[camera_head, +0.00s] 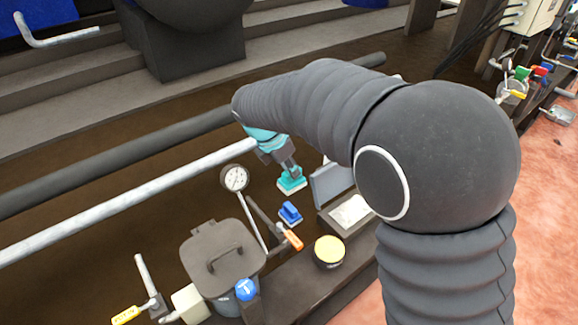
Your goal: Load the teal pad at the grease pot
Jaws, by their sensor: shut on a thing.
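The teal pad (291,183) has a pale layer and is held below my gripper (289,170). My gripper is shut on its top and points downward. A short round dark pot with a yellow top (329,249), which looks like the grease pot, sits on the ledge in front, below and to the right of the pad. The pad is well apart from it. My arm hides part of the gripper's upper side, and I cannot see the pad's underside.
A blue pad (290,213) lies just in front of the teal one. An open box with white contents (349,212) stands to the right. A lidded grey vessel (222,258), a dial gauge (235,178) and an orange-handled lever (293,240) crowd the left. A pale pipe (130,203) crosses behind.

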